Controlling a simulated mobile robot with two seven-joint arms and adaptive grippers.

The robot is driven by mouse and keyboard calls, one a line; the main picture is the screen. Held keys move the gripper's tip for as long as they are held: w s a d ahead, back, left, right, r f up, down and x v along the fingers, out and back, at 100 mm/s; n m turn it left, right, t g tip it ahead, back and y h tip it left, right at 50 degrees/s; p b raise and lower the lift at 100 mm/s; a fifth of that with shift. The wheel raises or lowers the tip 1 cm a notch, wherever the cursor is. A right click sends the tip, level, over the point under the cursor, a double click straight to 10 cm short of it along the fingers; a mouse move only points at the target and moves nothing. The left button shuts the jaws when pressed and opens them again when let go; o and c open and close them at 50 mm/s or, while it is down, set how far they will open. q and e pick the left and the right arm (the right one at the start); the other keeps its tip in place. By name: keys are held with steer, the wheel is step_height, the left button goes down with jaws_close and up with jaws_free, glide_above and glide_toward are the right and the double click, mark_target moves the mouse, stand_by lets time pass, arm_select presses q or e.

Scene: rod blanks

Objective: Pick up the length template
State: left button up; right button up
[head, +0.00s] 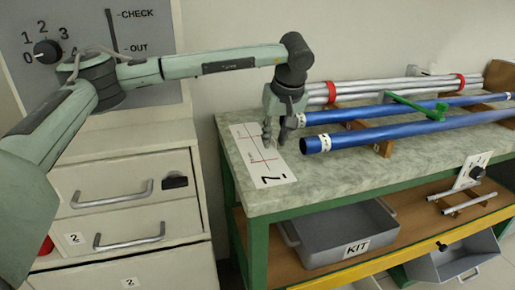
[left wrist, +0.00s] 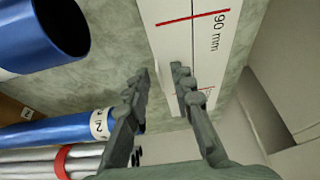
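A flat white plate (head: 258,150) with red lines and black print lies on the grey-green worktop. In the left wrist view the plate (left wrist: 190,45) shows a red line and the print "90 mm". I take it for the length template, but no label names it so. My left gripper (head: 276,140) points down over the plate's right side in the head view. In the left wrist view my left gripper (left wrist: 159,72) is open, its fingers apart near one long edge of the plate. I cannot tell whether they touch it. My right gripper is out of view.
Blue tubes (head: 410,127) and silver rods with red bands (head: 385,88) lie on wooden rests to the right. A green piece (head: 416,105) crosses the tubes. Below is a grey KIT bin (head: 335,238). A drawer cabinet (head: 125,200) stands at left.

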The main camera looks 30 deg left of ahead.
arm_select(q)
jaws_close()
steer(key=shift+r, duration=0.15)
